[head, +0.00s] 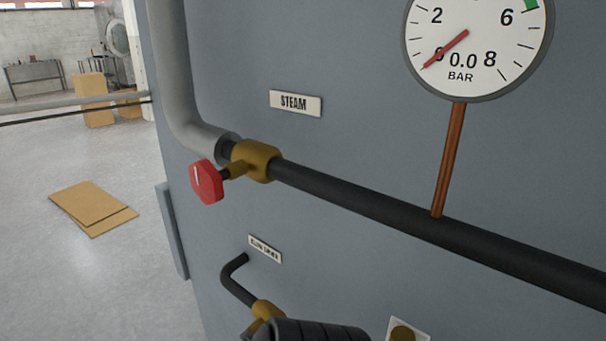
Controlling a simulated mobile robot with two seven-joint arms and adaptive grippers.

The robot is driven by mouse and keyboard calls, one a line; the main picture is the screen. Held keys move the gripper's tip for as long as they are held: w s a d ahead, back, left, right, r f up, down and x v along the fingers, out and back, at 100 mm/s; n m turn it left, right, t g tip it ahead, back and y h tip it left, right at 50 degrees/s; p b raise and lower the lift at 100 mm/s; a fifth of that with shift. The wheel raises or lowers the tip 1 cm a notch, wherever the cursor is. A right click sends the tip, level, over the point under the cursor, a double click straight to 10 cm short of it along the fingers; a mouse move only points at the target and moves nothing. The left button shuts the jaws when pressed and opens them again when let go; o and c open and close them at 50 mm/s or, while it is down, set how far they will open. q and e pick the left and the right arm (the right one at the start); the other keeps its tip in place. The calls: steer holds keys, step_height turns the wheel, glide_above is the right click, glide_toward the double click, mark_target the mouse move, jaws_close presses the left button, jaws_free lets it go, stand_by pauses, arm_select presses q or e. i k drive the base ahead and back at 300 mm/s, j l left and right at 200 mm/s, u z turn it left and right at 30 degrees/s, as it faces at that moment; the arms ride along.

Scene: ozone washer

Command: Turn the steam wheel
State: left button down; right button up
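The red steam wheel (207,182) sits on a short stem of the brass valve (255,161). It is left of and a little below the white STEAM label (296,103) on the grey machine panel. A white line shows on its face. The valve joins a grey pipe (175,85) to a black pipe (400,215). The round gauge (478,45) reads 0.0 BAR, with its red needle near zero. Nothing touches the wheel. Neither of my grippers can be made out in this view.
A lower label (265,248) is above a bent black pipe (236,280) with a brass fitting (266,311). A dark ribbed part (310,331), cut off below, is unclear. Flat cardboard (92,207) lies on open floor at left. A rail (75,107) crosses behind.

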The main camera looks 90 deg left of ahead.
mark_target(206, 182)
steer(key=u, duration=3.25)
